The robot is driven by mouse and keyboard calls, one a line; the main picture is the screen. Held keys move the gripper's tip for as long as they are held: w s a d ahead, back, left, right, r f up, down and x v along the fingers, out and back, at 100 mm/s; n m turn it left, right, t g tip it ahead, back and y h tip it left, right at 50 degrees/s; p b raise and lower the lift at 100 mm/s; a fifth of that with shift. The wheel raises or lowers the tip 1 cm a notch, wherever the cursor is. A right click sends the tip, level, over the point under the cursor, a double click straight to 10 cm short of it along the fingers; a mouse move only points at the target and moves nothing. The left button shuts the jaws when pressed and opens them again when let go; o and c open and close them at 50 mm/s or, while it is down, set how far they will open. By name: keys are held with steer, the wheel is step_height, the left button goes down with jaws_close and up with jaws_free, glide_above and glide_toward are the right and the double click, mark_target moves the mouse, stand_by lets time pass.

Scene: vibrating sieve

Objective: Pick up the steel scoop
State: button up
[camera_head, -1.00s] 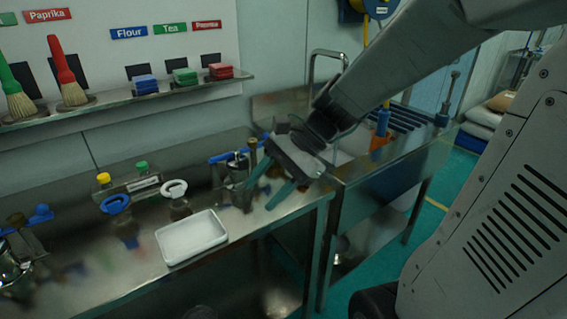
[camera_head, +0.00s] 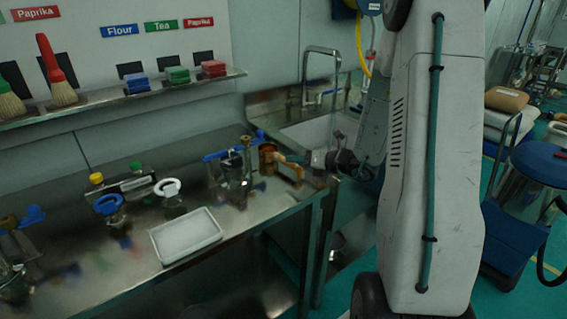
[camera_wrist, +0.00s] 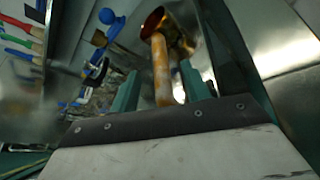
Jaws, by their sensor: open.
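The scoop (camera_wrist: 161,68) shows in the wrist view as a pale wooden-looking handle with a shiny brown-gold metal cup (camera_wrist: 180,36) at its far end. In the head view the scoop (camera_head: 268,157) is near the right end of the steel bench, its handle towards my gripper (camera_head: 297,161). My gripper is open. In the wrist view its two teal fingers (camera_wrist: 159,80) stand on either side of the handle, with gaps visible. I cannot tell whether either finger touches it. The lower handle end is hidden behind the gripper body.
On the bench (camera_head: 120,262) are a white tray (camera_head: 187,236), a clamp-like metal fitting with a blue handle (camera_head: 232,172), and fittings with blue and white rings. A sink (camera_head: 312,132) with a tap lies behind. A wall shelf (camera_head: 110,101) holds brushes and coloured blocks.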

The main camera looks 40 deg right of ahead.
mark_target(281, 162)
steer(key=x, duration=0.4)
steer(key=shift+w+a+f, duration=0.1)
steer(key=shift+f, duration=0.1)
jaws_close()
steer(key=shift+r, duration=0.1)
